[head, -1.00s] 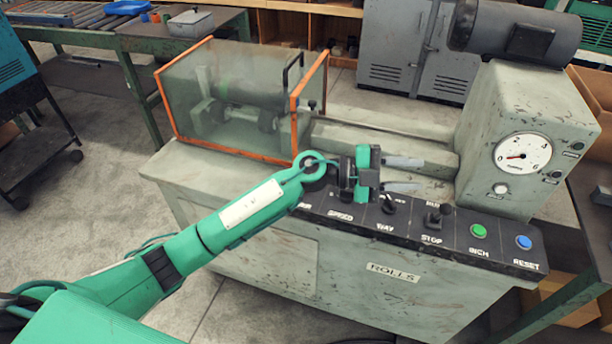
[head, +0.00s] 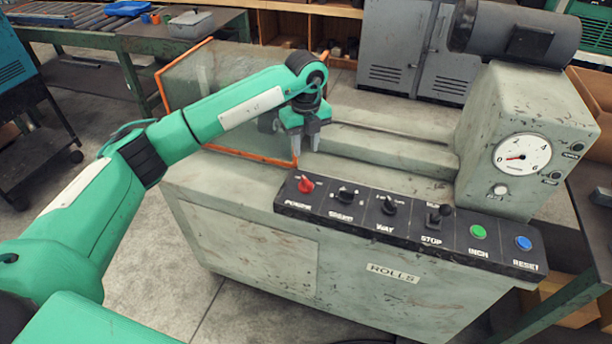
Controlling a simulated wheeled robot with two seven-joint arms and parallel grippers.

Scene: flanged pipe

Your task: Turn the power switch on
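The power switch is a red rotary knob (head: 305,184) at the left end of the black control panel (head: 375,233), above the label "POWER". Its exact setting is too small to read. My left gripper (head: 306,148) points down above the machine top, a little behind the red knob and apart from it. Its two grey fingers are spread with nothing visible between them, so it is open. My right gripper is not in view.
Beside the red knob are the speed knob (head: 345,194), way knob (head: 389,206), stop lever (head: 437,216), green inch button (head: 478,231) and blue reset button (head: 523,242). An orange-framed clear guard (head: 185,64) stands behind my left arm. A gauge (head: 522,155) stands right.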

